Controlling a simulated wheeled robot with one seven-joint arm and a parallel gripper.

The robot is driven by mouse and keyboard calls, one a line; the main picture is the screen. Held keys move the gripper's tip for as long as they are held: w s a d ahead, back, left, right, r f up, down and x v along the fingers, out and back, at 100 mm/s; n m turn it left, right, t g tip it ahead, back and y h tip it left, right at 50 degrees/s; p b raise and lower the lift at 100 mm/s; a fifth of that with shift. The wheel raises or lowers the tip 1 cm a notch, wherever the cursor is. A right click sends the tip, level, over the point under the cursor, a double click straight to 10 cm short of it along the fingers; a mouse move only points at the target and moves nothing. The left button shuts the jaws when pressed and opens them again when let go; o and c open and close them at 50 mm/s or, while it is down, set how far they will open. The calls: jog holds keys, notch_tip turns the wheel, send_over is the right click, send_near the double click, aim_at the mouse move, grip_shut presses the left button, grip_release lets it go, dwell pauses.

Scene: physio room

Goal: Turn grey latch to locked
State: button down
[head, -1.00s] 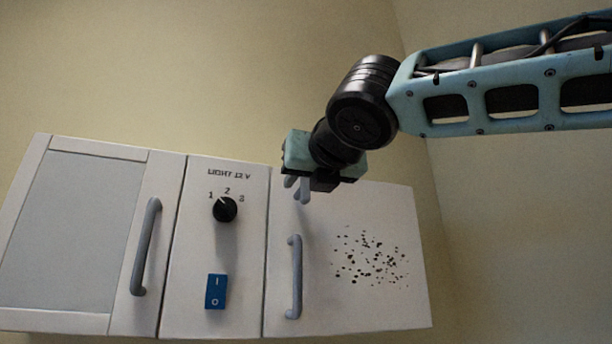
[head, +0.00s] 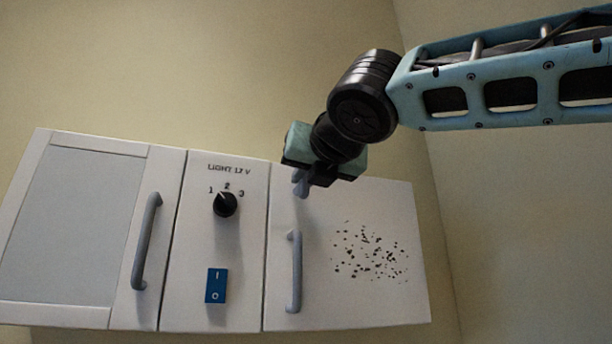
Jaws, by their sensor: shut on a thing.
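My gripper (head: 303,183) is at the upper left of the right-hand door (head: 345,210) of the white wall cabinet. Its jaws are shut on the grey latch (head: 300,188). Only a small grey part of the latch shows below and left of the dark gripper body; the rest is hidden. I cannot read the latch's position or any lock marking from here.
A grey bar handle (head: 295,272) stands out from the same door, just below my gripper. The middle panel carries a black knob (head: 225,204) and a blue rocker switch (head: 216,286). The left door has another grey handle (head: 146,243). The wall above is bare.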

jog(key=m, duration=0.1)
jog(key=m+b, duration=0.1)
jog(key=m, duration=0.2)
jog(key=shift+w+d+f+b, duration=0.1)
jog(key=shift+d+f+b, duration=0.15)
jog(key=shift+b, duration=0.15)
jog(key=shift+w+d+f+m+b, duration=0.15)
jog(key=shift+m+b, duration=0.75)
jog(key=shift+m, duration=1.2)
jog(key=shift+s+d+f+m+b, duration=0.15)
jog(key=shift+m+b, duration=0.75)
jog(key=shift+m, duration=1.2)
jog(key=shift+w+f+m+b, duration=0.15)
jog(key=shift+m+b, duration=0.75)
jog(key=shift+m, duration=1.2)
jog(key=c, duration=1.5)
grip_release()
jog(key=shift+o, duration=0.2)
